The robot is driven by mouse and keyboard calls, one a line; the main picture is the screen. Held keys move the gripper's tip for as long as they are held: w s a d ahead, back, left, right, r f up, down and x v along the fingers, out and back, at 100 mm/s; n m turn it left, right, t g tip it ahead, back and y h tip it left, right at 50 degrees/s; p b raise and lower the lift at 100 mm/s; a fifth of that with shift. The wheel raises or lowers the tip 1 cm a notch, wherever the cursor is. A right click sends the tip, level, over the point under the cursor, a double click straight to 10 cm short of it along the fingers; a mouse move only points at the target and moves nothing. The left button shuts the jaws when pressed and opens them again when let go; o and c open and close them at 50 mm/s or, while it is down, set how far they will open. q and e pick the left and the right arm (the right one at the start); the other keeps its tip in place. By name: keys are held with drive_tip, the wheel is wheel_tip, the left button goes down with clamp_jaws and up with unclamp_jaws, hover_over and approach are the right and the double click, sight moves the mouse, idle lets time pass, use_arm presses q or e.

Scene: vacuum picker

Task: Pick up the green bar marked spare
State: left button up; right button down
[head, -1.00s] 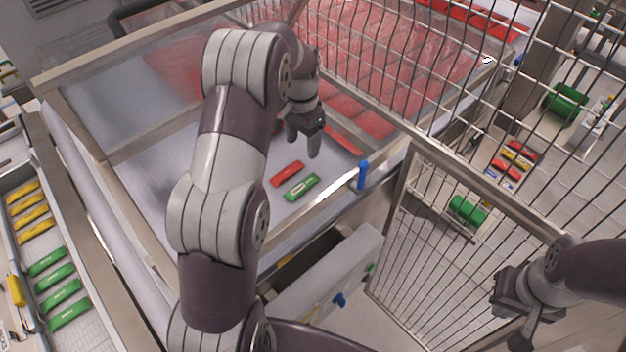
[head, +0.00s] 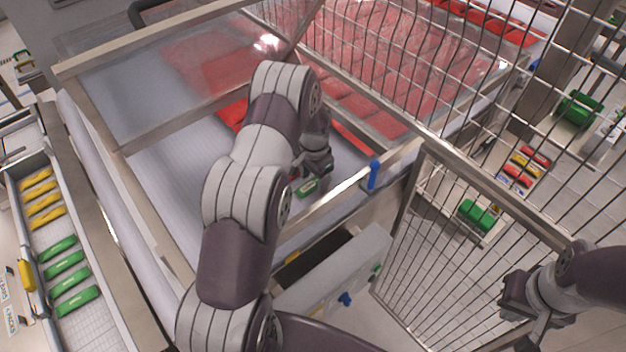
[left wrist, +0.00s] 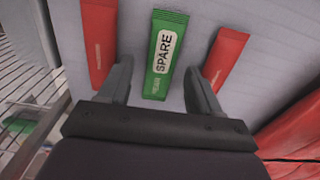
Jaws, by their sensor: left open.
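The green bar marked SPARE (left wrist: 165,52) lies flat on the pale surface in the left wrist view, its label readable. In the head view part of this green bar (head: 307,188) shows below my left gripper (head: 312,175), which hides the rest. In the left wrist view my left gripper (left wrist: 157,70) is open, one finger on each side of the bar's near end, with gaps on both sides. I cannot tell how far above the surface the fingertips are. My right gripper (head: 522,305) is at the lower right of the head view, away from the bar; its jaws are unclear.
Red bars lie left (left wrist: 100,42) and right (left wrist: 226,58) of the green one, close to my fingers. A metal rim with a blue peg (head: 374,174) runs along the near side. A wire mesh panel (head: 460,240) stands at right.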

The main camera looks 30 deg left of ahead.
use_arm(q)
drive_tip(key=shift+f, duration=0.15)
drive_tip(key=shift+s, duration=0.1)
drive_tip(key=shift+c, duration=1.2)
drive_tip(key=c, duration=0.9)
